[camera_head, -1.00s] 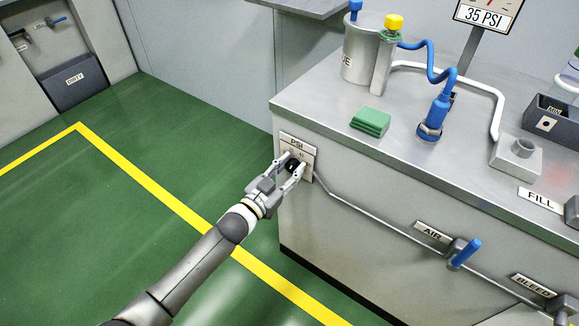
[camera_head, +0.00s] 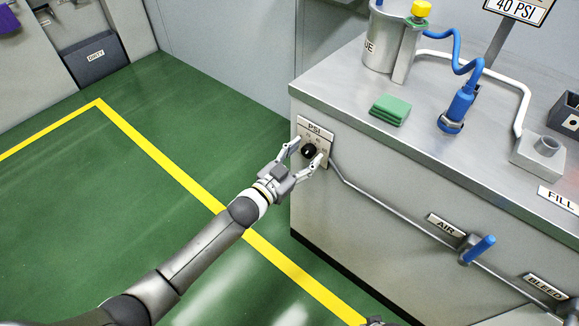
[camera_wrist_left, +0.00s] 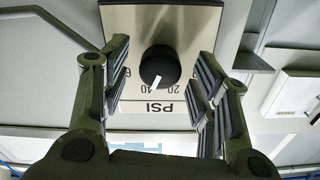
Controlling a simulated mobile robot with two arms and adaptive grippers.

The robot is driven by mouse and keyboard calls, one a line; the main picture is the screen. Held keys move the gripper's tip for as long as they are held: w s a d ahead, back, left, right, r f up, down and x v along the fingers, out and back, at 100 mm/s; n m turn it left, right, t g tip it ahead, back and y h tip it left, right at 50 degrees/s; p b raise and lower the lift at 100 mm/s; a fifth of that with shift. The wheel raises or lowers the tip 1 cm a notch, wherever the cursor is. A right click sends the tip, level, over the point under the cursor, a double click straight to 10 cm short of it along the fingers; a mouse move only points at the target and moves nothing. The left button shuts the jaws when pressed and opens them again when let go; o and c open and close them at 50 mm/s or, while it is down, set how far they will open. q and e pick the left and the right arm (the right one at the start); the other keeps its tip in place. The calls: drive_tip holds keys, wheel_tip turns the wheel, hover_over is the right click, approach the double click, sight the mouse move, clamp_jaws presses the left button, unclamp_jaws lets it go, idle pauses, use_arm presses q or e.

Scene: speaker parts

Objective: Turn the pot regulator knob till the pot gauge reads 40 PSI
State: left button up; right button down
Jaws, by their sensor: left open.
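The pot gauge sign (camera_head: 516,10) at the top right reads 40 PSI; its dial is mostly cut off by the picture edge. The black regulator knob (camera_head: 309,151) sits on the PSI plate (camera_head: 316,128) on the bench's side. My left gripper (camera_head: 307,152) is open, with one finger on each side of the knob. In the left wrist view the knob (camera_wrist_left: 159,66) stands between the open fingers, with gaps on both sides. Its white pointer points down, near the 40 mark on the upside-down scale.
A pipe (camera_head: 385,200) runs from the plate along the bench side to the blue AIR valve handle (camera_head: 480,248). Green pads (camera_head: 390,109), a blue hose fitting (camera_head: 457,108) and a metal pot (camera_head: 382,42) stand on the bench top. The green floor (camera_head: 215,110) is clear.

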use_arm(q)
drive_tip(key=v, duration=1.1)
drive_tip(key=s+a+f+n+g+y, duration=0.25)
drive_tip(key=s+a+f, duration=0.2)
drive_tip(key=f, duration=0.45)
drive_tip(key=s+a+f+n+g+y, duration=0.25)
drive_tip(key=s+f+y, duration=0.2)
drive_tip(key=f, duration=0.45)
drive_tip(key=s+a+f+n+g+y, duration=0.1)
drive_tip(key=s+a+f+g+y, duration=0.2)
drive_tip(key=s+f, duration=0.4)
drive_tip(key=s+a+f+g+p, duration=0.2)
drive_tip(key=s+p, duration=0.3)
drive_tip(key=s, duration=0.4)
drive_tip(key=s+a+f+g+p, duration=0.1)
drive_tip(key=s+a+f+p, duration=0.1)
drive_tip(key=s+p, duration=0.3)
drive_tip(key=s+a+f+n+g+p, duration=0.1)
drive_tip(key=s+p, duration=0.5)
drive_tip(key=s, duration=0.8)
wheel_tip(320, 180, down, 2)
drive_tip(key=shift+a+f+g+y, duration=0.2)
drive_tip(key=shift+a+g+y, duration=0.1)
drive_tip(key=shift+a+g, duration=0.55)
use_arm(e)
drive_tip(key=s+d+g, duration=0.1)
drive_tip(key=s+d, duration=0.2)
drive_tip(key=s, duration=1.3)
drive_tip(key=shift+s, duration=0.35)
